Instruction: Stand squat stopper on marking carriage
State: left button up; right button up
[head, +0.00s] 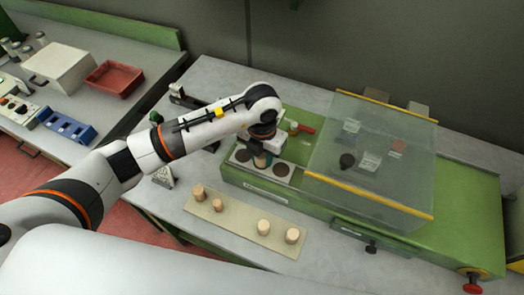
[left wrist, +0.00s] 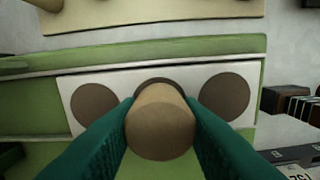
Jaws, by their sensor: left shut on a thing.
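My left gripper (head: 264,148) is shut on a light-brown cork stopper (head: 261,161). In the left wrist view the stopper (left wrist: 160,132) sits between the green fingers (left wrist: 160,108), its round end toward the camera. It is over the middle of three dark round spots on the white plate of the marking carriage (left wrist: 122,90). The carriage also shows in the head view (head: 268,178), at the left end of the green machine. The stopper partly hides the middle spot; I cannot tell whether it touches it. My right gripper is not in view.
A beige board (head: 228,222) holds several corks in front of the machine. A clear cover (head: 365,150) with yellow edges stands to the right of the carriage. A red tray (head: 114,78) and a blue rack (head: 66,126) are on the left bench.

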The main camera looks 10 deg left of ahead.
pick_arm(q)
jog(key=shift+f, duration=0.15)
jog(key=o, duration=0.9)
jog(key=shift+o, duration=0.2)
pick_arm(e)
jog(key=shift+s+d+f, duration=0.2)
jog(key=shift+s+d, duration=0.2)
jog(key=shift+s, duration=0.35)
pick_arm(q)
notch_tip(320, 180, up, 12)
jog(key=b, duration=0.3)
jog(key=shift+r, duration=0.2)
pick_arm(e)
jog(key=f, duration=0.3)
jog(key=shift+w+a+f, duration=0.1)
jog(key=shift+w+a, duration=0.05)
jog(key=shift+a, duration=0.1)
